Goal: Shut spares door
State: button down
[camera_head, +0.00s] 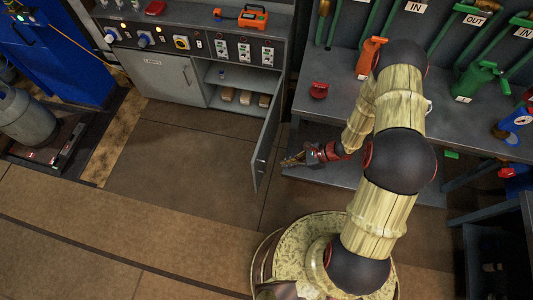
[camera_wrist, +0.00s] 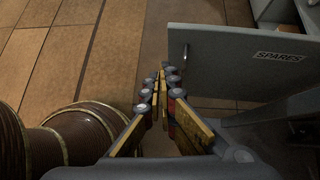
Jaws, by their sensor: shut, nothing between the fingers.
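The grey spares door (camera_head: 268,138) stands swung wide open from the right side of the cabinet's open compartment (camera_head: 243,85). In the wrist view, the outer face of the door (camera_wrist: 240,72) shows its SPARES label and a vertical handle near its left, free edge. My gripper (camera_head: 284,162) is to the right of the door, on its outer side, with a small gap visible in the head view. In the wrist view, my gripper's fingers (camera_wrist: 161,80) are together and empty, close to the door's lower left; contact cannot be told.
Several small boxes (camera_head: 244,98) lie inside the compartment. A closed grey door (camera_head: 165,77) is to its left. The floor (camera_head: 190,165) left of the spares door is clear.

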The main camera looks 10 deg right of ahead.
jog(key=w+a+f+m+t+h+b, duration=0.1)
jog(key=w+a+f+b, duration=0.3)
jog(key=w+a+f, duration=0.3)
jog(key=shift+w+a+f+m, duration=0.2)
jog(key=shift+w+a+m, duration=0.1)
jog(key=shift+w+a, duration=0.4)
jog(key=shift+w, duration=0.1)
